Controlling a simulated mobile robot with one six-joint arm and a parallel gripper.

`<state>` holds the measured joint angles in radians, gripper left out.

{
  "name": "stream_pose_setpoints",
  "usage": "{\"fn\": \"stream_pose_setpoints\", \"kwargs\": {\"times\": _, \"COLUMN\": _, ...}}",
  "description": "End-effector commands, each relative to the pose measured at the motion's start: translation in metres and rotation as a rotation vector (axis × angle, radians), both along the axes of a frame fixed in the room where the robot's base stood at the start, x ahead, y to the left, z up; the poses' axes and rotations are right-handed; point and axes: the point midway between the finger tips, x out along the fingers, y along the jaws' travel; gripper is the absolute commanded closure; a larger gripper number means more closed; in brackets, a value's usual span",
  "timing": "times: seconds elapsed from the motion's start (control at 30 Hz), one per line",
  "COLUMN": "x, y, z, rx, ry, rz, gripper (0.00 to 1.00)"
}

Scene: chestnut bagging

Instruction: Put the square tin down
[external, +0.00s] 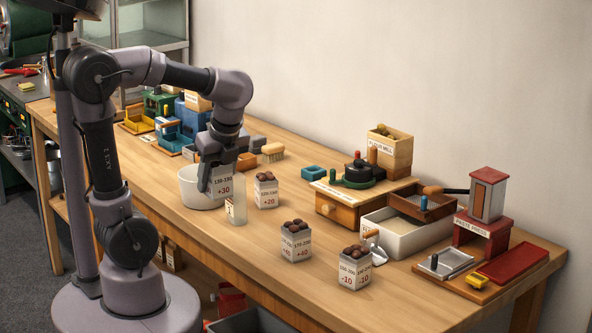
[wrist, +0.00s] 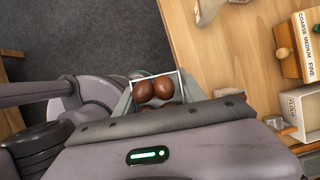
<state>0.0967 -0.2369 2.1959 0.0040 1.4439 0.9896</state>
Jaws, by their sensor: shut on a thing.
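My gripper (external: 221,163) is shut on a square tin (external: 222,186) with a label reading +30. The tin looks upright and appears raised off the table, in front of the right part of the white bowl (external: 187,190). In the wrist view the tin's open top (wrist: 158,76) shows brown chestnuts (wrist: 154,89) inside. The gripper body hides the tin's lower part there. Similar square tins with chestnuts stand on the table: a +20 tin (external: 265,192), a +40 tin (external: 296,244) and a -10 tin (external: 354,272).
A clear upright container (external: 237,207) stands just below the held tin in the picture. The wooden mill (external: 365,190), white bin (external: 405,235) and red press (external: 483,228) fill the right side. Bare tabletop (external: 215,235) lies along the front edge, left of the +40 tin.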

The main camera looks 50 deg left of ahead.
Motion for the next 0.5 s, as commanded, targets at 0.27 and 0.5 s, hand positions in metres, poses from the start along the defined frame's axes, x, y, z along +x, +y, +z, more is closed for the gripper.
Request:
{"fn": "stream_pose_setpoints", "kwargs": {"times": 0.27, "x": 0.094, "y": 0.033, "z": 0.025, "rx": 0.0, "ry": 0.003, "rz": -0.159, "gripper": 0.98}}
{"fn": "stream_pose_setpoints", "kwargs": {"times": 0.5, "x": 0.21, "y": 0.129, "z": 0.028, "rx": -0.002, "ry": 0.0, "rz": -0.392, "gripper": 0.98}}
